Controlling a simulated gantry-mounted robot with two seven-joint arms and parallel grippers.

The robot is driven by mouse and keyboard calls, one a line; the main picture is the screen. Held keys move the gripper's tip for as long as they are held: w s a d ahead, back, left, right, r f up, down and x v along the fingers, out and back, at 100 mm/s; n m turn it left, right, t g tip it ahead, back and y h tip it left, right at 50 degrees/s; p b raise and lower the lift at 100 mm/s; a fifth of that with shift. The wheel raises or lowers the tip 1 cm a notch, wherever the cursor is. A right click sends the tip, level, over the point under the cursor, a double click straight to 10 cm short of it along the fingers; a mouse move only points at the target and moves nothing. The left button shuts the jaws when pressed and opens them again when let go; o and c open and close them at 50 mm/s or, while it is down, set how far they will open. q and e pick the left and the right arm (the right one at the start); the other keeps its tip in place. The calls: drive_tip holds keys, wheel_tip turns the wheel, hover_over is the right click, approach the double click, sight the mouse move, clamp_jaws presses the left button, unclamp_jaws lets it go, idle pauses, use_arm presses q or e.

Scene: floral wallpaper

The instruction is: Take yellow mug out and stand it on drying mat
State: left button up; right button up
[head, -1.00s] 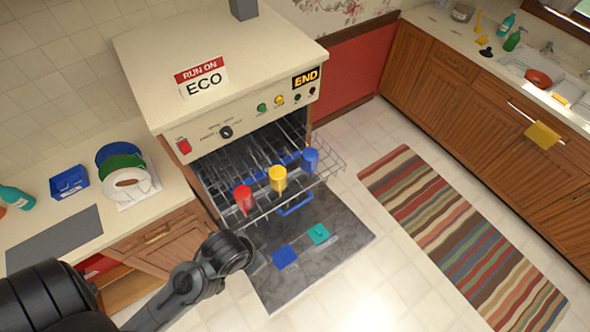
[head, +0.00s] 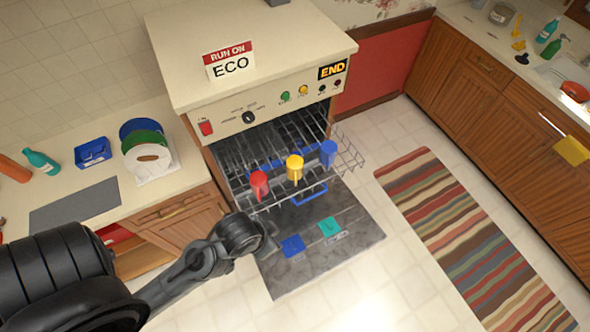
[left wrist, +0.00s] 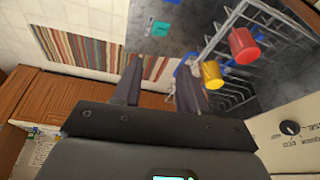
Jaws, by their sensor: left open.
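The yellow mug (head: 295,168) sits upside down on the pulled-out dishwasher rack (head: 340,180), between a red mug (head: 259,185) and a blue mug (head: 328,153). In the left wrist view the yellow mug (left wrist: 212,75) is just right of my fingers, with the red mug (left wrist: 243,46) beyond it. My left gripper (left wrist: 158,88) is open and empty, apart from the mugs. In the head view my left gripper (head: 270,240) is near the door's left edge, its fingers mostly hidden by my wrist. A flat grey mat (head: 80,205), likely the drying mat, lies bare on the left counter. My right gripper is not in view.
The open dishwasher door (head: 340,250) carries a blue tablet (head: 292,246) and a teal one (head: 329,227). Plates (head: 146,158) and a blue box (head: 93,153) stand behind the grey mat. A striped rug (head: 450,220) lies on the floor at right.

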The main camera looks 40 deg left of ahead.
use_arm(q)
drive_tip(key=shift+o, duration=0.2)
idle(0.3)
drive_tip(key=o, duration=1.1)
drive_tip(key=shift+c, duration=0.2)
